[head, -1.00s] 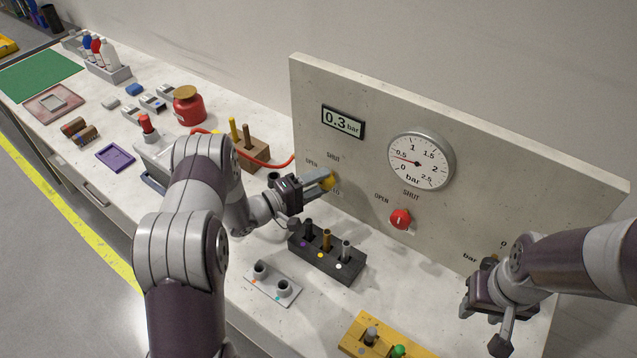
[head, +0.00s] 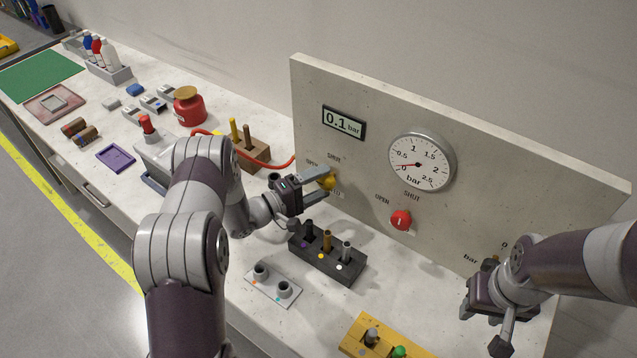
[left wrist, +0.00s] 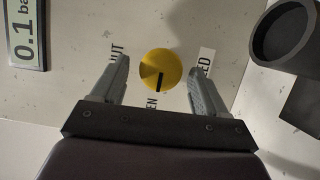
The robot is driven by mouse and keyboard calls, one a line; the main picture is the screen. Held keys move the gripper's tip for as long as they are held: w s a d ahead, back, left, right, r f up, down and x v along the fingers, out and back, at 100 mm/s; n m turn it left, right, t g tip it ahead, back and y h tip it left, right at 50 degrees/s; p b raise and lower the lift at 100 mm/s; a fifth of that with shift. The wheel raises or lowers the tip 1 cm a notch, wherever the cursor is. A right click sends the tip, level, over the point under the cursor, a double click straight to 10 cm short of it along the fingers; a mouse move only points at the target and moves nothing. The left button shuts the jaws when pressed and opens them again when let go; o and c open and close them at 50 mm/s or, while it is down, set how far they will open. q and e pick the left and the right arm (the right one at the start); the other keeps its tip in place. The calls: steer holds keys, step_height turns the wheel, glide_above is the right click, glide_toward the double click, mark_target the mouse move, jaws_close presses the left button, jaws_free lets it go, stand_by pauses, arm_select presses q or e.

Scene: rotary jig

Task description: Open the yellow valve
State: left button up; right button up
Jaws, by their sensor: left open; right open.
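The yellow valve (head: 330,183) is a round knob on the upright panel. In the left wrist view the yellow knob (left wrist: 158,66) has a black mark pointing down at the partly hidden OPEN label; the SHUT label is at its left. My left gripper (head: 322,178) is open at the panel. In the left wrist view its fingers (left wrist: 160,85) stand on either side of the knob, with gaps visible. The digital display (head: 343,122) reads 0.1 bar. The round gauge (head: 421,161) has its needle near the low end. My right gripper (head: 483,325) is open and empty at the lower right.
A red knob (head: 401,220) sits on the panel right of the yellow one. Below my left gripper are a dark block with pegs (head: 325,258) and a grey plate with two cups (head: 272,289). A yellow block (head: 362,335) lies nearer. A red hose (head: 283,163) runs behind my left arm.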

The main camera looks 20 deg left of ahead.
arm_select(q)
steer(key=b+v, duration=0.2)
steer(key=v, duration=1)
steer(key=shift+s+a, duration=0.2)
steer(key=shift+a, duration=0.05)
